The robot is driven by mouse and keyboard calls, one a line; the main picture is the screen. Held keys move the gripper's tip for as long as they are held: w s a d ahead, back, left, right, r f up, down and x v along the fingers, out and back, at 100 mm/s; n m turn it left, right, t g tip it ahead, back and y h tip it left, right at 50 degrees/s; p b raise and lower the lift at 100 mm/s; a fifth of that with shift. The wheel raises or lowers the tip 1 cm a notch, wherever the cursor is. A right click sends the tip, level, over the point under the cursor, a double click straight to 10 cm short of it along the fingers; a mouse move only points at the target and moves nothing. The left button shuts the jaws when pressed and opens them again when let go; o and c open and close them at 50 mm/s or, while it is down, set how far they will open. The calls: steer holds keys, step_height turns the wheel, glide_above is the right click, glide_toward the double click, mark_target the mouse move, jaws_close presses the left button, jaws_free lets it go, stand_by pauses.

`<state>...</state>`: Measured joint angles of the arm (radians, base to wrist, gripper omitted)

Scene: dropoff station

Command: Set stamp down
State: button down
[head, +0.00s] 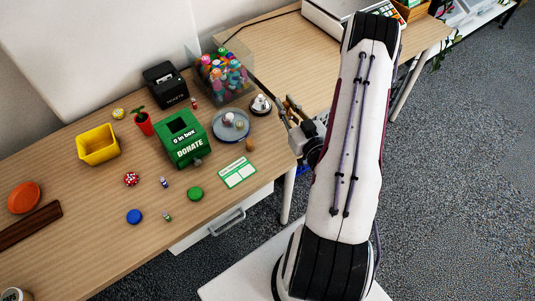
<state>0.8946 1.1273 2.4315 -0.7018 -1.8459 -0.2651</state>
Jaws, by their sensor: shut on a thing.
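My gripper (288,108) is at the right end of the near desk, just right of the silver bell, with its fingers pointing up and left. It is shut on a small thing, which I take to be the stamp. The thing is mostly hidden by the fingers and too small to make out, and I cannot tell whether it touches the desk. A green and white card (238,172) lies flat near the desk's front edge, below and left of my gripper.
Close to my gripper are the bell (260,105), a grey round dish (230,132) and a small brown object (249,145). Further left are a green donation box (170,151), a clear bin of figures (236,97) and a yellow container (98,155).

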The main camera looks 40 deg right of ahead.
steer(key=s+a+r+n+y, duration=0.2)
steer(key=a+y, duration=0.1)
steer(key=a, duration=0.2)
steer(key=s+a+r+n+y, duration=0.1)
steer(key=s+a+n+y, duration=0.1)
steer(key=a+y, duration=0.2)
steer(key=shift+s+a+r+n, duration=0.4)
steer(key=shift+a, duration=0.35)
steer(key=shift+f, duration=0.1)
steer(key=shift+f, duration=2.8)
steer(key=shift+f, duration=0.1)
steer(key=shift+f, duration=1.8)
steer(key=shift+f, duration=0.2)
